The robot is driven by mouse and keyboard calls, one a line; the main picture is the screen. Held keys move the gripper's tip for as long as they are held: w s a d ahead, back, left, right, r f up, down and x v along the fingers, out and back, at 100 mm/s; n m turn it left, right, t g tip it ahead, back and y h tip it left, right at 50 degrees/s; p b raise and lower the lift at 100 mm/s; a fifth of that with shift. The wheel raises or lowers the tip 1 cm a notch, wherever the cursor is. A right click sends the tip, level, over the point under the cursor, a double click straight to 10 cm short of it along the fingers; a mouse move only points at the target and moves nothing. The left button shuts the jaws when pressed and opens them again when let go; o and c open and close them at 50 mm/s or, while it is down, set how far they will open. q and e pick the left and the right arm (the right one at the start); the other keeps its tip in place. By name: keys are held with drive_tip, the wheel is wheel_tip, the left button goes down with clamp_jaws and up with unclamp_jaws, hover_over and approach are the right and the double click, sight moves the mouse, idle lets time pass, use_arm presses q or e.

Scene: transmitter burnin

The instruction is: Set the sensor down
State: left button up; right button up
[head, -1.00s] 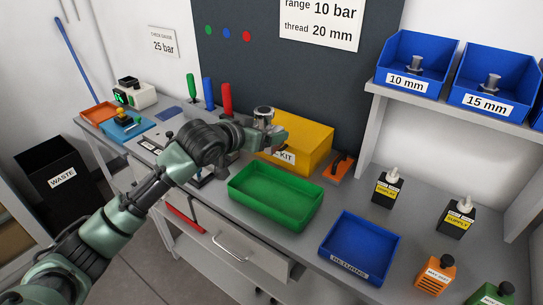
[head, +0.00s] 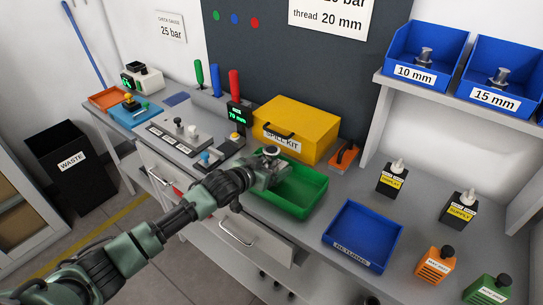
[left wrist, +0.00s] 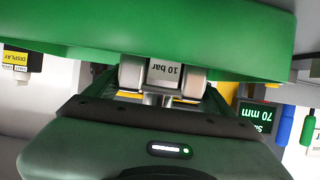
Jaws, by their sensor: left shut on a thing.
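My left gripper (head: 266,178) is shut on the sensor (head: 271,152), a small grey metal piece. It holds the sensor at the left end of the green tray (head: 312,205). In the left wrist view the sensor (left wrist: 164,72) shows a "10 bar" label between the two fingers, against the green tray (left wrist: 150,25). I cannot tell whether the sensor touches the tray. The visible part of the tray is empty; the gripper hides its left part. My right gripper is not in view.
A yellow spill kit (head: 293,127) stands behind the green tray. A blue returns tray (head: 362,234) is to its right. A device with a green "70 mm" display (head: 238,114) and a fixture panel (head: 170,143) stand left. Bottles (head: 392,178) stand right.

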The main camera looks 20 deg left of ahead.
use_arm(q)
drive_tip(key=shift+w+f, duration=0.1)
drive_tip(key=shift+f, duration=0.65)
drive_tip(key=shift+f, duration=0.15)
drive_tip(key=o, duration=2)
drive_tip(key=shift+f, duration=0.2)
drive_tip(key=shift+c, duration=0.2)
drive_tip(key=shift+s, duration=0.2)
drive_tip(key=shift+r, duration=0.1)
drive_tip(key=b+v, duration=0.1)
drive_tip(key=v, duration=1.1)
